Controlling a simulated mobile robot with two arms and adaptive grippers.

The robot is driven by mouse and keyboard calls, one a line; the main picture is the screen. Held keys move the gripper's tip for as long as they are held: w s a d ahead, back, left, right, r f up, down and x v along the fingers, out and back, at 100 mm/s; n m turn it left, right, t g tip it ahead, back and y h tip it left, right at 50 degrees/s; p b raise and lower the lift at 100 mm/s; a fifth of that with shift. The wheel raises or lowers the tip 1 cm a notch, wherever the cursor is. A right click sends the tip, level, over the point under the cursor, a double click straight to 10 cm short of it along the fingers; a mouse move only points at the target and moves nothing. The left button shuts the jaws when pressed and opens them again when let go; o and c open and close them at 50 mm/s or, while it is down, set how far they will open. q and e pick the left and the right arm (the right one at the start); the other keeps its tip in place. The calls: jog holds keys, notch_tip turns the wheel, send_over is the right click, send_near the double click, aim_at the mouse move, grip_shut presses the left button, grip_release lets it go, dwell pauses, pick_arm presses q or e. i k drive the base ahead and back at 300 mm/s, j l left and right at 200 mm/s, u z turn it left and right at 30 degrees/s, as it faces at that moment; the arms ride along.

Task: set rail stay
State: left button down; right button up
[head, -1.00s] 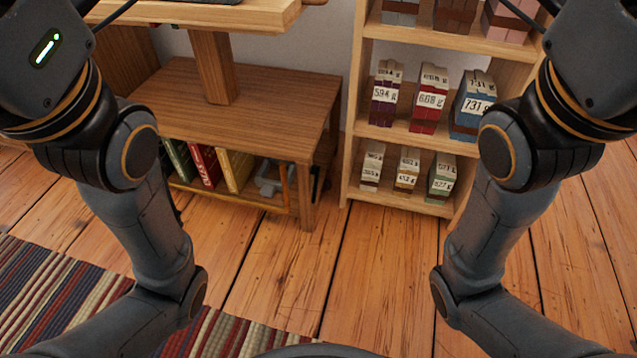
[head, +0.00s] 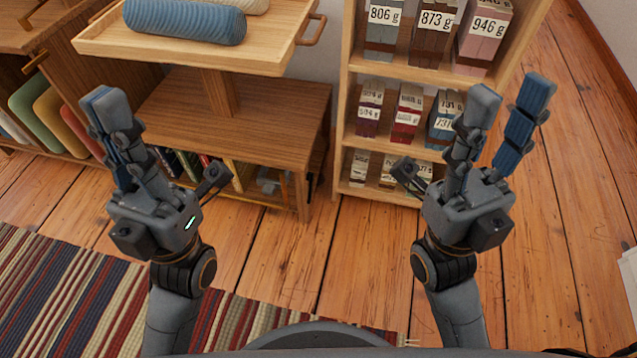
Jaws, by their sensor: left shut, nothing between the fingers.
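I cannot pick out a rail or a stay with certainty. A wooden tray top (head: 275,58) with a side handle (head: 312,29) stands on a post (head: 219,93) above a low wooden bench (head: 255,110). A blue ribbed roll (head: 185,21) lies on the tray top, with a cream roll behind it, cut by the frame edge. My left gripper (head: 104,100) is raised at the left, its fingers together and empty. My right gripper (head: 509,102) is raised before the shelf's right side, its fingers apart and empty. Neither appears to touch anything.
A wooden shelf unit (head: 342,135) holds labelled weight packs, including a brown pack (head: 430,50). Books and a grey tool (head: 268,181) sit under the bench. Coloured panels (head: 37,110) stand at left. A striped rug (head: 50,285) lies front left; wooden floor (head: 575,230) is clear at right.

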aim_at(310, 189)
jog(key=u, duration=0.3)
jog(key=l+u, duration=0.45)
jog(key=l, duration=0.15)
jog(key=l+u, duration=0.45)
jog(key=l, duration=0.2)
jog(key=k+l, duration=0.1)
jog(key=l, duration=0.4)
jog(key=l+u, duration=0.1)
jog(key=l, duration=0.35)
jog(key=k+l, duration=0.15)
jog(key=l, duration=0.3)
jog(key=k+l+u, duration=0.1)
jog(key=l, duration=0.4)
jog(key=k+l, duration=0.1)
jog(key=l, duration=0.35)
